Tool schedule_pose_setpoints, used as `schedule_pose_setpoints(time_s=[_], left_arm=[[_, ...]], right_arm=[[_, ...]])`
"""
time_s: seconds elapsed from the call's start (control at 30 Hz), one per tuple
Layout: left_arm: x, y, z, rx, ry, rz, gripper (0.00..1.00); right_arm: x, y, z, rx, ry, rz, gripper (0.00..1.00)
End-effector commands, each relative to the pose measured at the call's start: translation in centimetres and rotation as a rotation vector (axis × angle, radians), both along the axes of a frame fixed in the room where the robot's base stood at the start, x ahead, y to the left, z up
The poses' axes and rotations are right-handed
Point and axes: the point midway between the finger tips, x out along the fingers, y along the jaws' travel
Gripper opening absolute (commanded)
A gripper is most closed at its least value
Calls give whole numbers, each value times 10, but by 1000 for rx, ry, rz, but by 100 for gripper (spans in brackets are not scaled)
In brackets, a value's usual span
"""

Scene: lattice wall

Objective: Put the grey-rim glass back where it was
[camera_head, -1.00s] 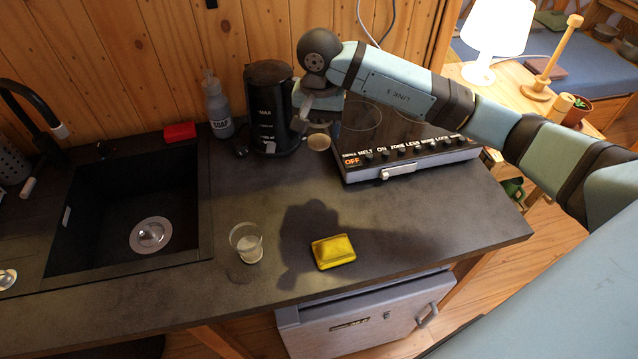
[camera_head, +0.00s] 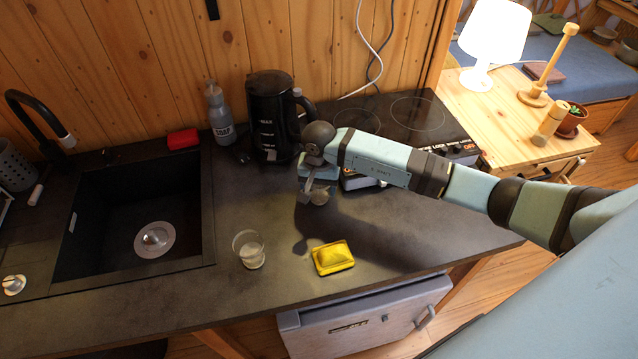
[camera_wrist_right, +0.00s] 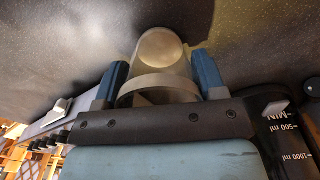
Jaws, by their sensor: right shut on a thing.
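My right gripper (camera_head: 312,190) is above the counter, in front of the kettle. In the right wrist view my right gripper (camera_wrist_right: 160,88) has its two blue fingers on either side of a glass (camera_wrist_right: 160,50) with a grey band at its rim. The rim is toward the palm and the base points away. In the head view the held glass (camera_head: 319,197) is partly hidden by the gripper. I cannot tell whether it touches the counter. A second clear glass (camera_head: 248,250) stands upright on the counter near the sink. My left gripper is not in view.
The black kettle (camera_head: 272,120), soap bottle (camera_head: 219,115) and red block (camera_head: 182,138) stand along the wall. The sink (camera_head: 120,215) is left, the hob (camera_head: 420,115) right. Counter right of the sponge is clear.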

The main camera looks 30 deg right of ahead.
Motion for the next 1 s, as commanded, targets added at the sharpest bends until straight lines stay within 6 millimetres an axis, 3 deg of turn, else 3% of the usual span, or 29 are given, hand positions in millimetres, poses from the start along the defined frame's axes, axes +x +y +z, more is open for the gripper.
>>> schedule_pose_setpoints(time_s=[0.33, 0.37, 0.47, 0.87, 1.0], left_arm=[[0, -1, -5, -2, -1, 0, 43], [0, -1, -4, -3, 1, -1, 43], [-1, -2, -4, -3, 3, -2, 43], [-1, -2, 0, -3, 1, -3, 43], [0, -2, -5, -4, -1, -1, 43]], right_arm=[[1, 0, -4, 0, -2, 1, 38], [0, 0, -3, -1, -2, 1, 69], [0, 0, -3, -1, -1, 1, 90], [1, 0, 5, 1, -4, 0, 90], [2, -1, 29, -1, -7, 2, 90]])
